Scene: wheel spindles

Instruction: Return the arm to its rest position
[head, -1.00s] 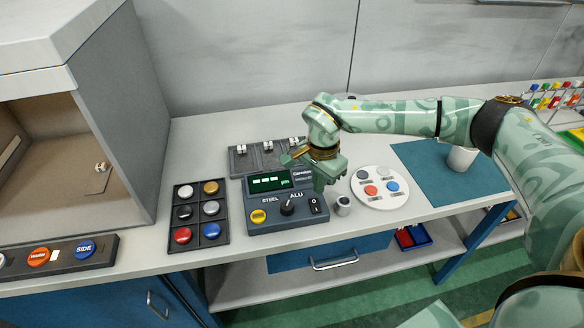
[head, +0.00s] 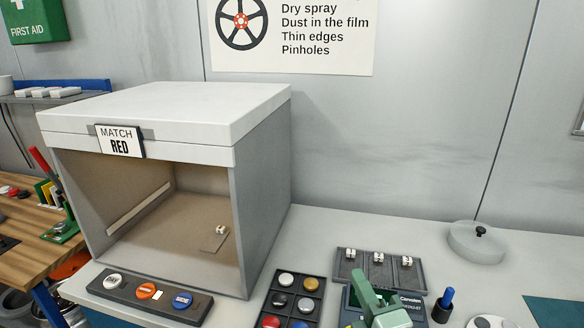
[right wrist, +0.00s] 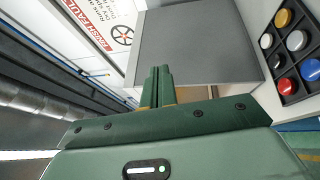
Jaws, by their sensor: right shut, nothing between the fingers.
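My right gripper (head: 366,290) shows at the bottom edge of the head view, in front of the dark gauge box (head: 411,301) and hiding much of it. Its green fingers are shut and empty. In the right wrist view the shut fingers (right wrist: 157,86) point toward the grey booth (right wrist: 195,45), with nothing between them. The rest of my right arm is out of the head view. My left gripper is in neither view.
The light booth (head: 265,160) with a "MATCH RED" sign stands left on the bench. A button strip (head: 150,295), a tray of coloured discs (head: 296,298), a rack (head: 380,268), a blue-handled tool (head: 445,302) and a lidded round dish (head: 477,243) stand nearby.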

